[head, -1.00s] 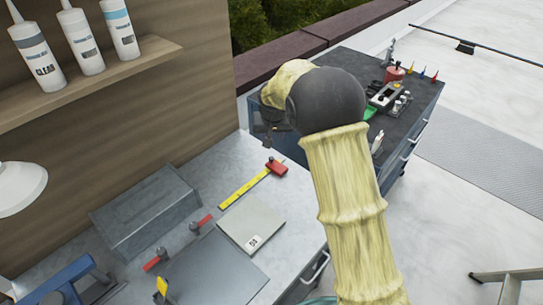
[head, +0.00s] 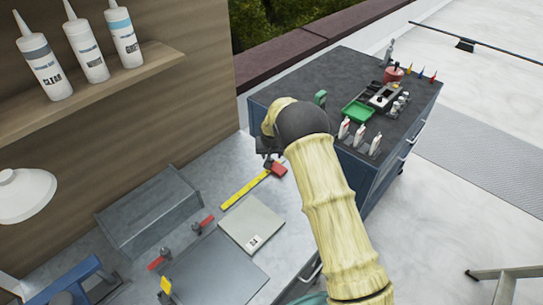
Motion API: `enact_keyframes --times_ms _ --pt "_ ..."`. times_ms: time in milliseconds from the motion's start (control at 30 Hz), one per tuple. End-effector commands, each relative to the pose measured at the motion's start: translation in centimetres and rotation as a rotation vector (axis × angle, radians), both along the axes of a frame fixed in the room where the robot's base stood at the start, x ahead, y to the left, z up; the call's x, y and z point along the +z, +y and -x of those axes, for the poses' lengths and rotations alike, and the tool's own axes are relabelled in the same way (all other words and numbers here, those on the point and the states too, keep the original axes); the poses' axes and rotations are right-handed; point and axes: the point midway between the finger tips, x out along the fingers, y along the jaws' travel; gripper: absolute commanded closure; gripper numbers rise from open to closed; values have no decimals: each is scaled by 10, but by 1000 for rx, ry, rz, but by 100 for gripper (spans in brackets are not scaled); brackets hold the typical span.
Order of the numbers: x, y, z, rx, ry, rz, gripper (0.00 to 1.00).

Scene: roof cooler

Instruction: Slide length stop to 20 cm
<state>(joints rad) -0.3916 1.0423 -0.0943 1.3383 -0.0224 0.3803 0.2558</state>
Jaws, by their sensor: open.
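The length stop appears to be the red block (head: 278,168) at the far right end of a yellow ruler strip (head: 243,190) on the metal bench. The ruler's marks are too small to read. My gripper (head: 268,163) is at the end of my cream-sleeved arm, just above and beside the red block. It is small and dark in this view, and its fingers are partly hidden by my wrist. I cannot tell whether it touches the block. Nothing is seen held in it.
A grey sheet (head: 252,223) with a label lies in front of the ruler. Red-handled clamps (head: 202,225), a darker plate (head: 215,270) and a grey metal box (head: 150,210) are to the left. A blue cabinet (head: 345,90) with a green tray (head: 358,111) and bottles stands behind right.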

Motion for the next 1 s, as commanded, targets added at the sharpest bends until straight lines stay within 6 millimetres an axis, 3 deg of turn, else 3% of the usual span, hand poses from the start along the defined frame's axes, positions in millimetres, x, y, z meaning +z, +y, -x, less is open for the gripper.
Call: enact_keyframes --times_ms 300,600,667,833,1000 --pt "-29 1 -12 0 0 0 59" --pt "-31 1 -13 0 0 0 59" --pt "-31 1 -13 0 0 0 67" --pt "-31 1 -13 0 0 0 100" --pt "-31 2 -13 0 0 0 100"
